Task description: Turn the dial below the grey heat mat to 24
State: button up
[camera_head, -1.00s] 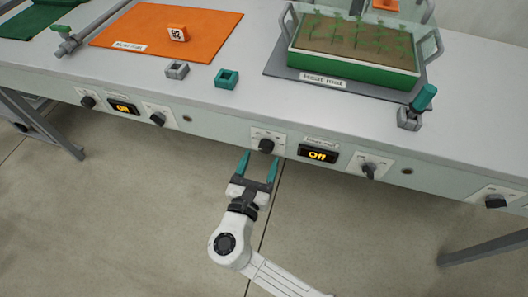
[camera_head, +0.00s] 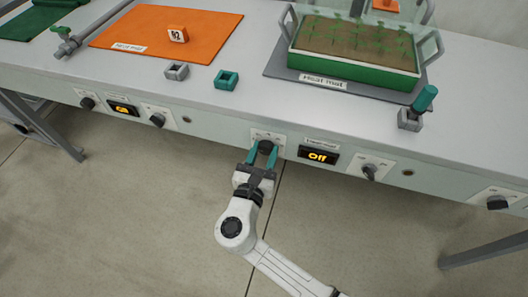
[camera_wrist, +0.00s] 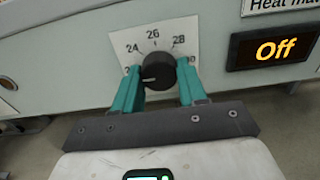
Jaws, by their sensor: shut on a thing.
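The dial (camera_head: 265,146) is a black round knob on a white plate on the bench's front panel, below the grey heat mat (camera_head: 274,68). In the wrist view the knob (camera_wrist: 158,72) has 24, 26 and 28 printed around its top, with the outer numbers partly hidden by my fingers. Its white pointer line points left and slightly down, below the 24. My gripper (camera_head: 262,157) has a teal finger on each side of the knob and is shut on it; its fingers (camera_wrist: 160,90) also show in the wrist view.
A display (camera_head: 318,154) reading Off sits right of the dial, with another knob (camera_head: 369,172) beyond it. A green planter tray (camera_head: 350,72) stands on the grey mat. An orange mat (camera_head: 150,25) lies to the left. Open floor is below the panel.

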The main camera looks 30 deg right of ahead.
jog(key=c, duration=0.4)
jog(key=shift+m, duration=0.4)
jog(key=m+b, duration=0.1)
jog(key=m, duration=0.2)
jog(key=shift+f+m+b, duration=0.15)
jog(key=shift+m+b, duration=0.15)
jog(key=shift+b, duration=0.1)
jog(key=shift+m+b, duration=1)
jog(key=shift+m, duration=1.2)
jog(key=o, duration=1.1)
jog(key=shift+c, duration=0.2)
